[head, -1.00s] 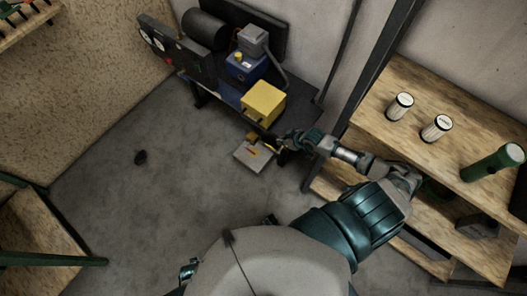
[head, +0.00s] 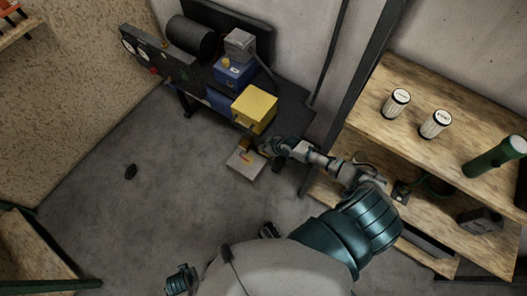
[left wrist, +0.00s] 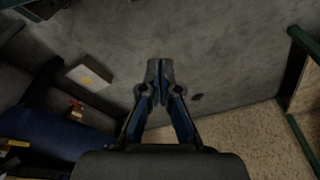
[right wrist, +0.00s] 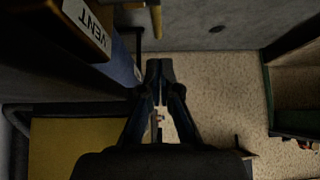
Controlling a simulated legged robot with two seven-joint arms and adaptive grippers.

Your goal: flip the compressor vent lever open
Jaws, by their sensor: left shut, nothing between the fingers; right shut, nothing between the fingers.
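The compressor stands on a dark bench at the upper left of the head view, with a yellow box (head: 254,109) at its near end. In the right wrist view, a block with a "VENT" label (right wrist: 88,25) lies left of my right fingertips. A yellowish bar (right wrist: 157,20), perhaps the lever, shows beyond the fingertips. My right gripper (right wrist: 160,72) is shut and empty beside the labelled block; contact cannot be told. It sits just below the yellow box in the head view (head: 262,146). My left gripper (left wrist: 160,72) is shut and empty, with floor beyond it.
A pale flat box (head: 245,163) with a coloured mark lies on the floor below the bench. A wooden shelf (head: 440,80) with white canisters and a green flashlight (head: 495,157) stands at right. Open floor (head: 130,220) lies left of my body.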

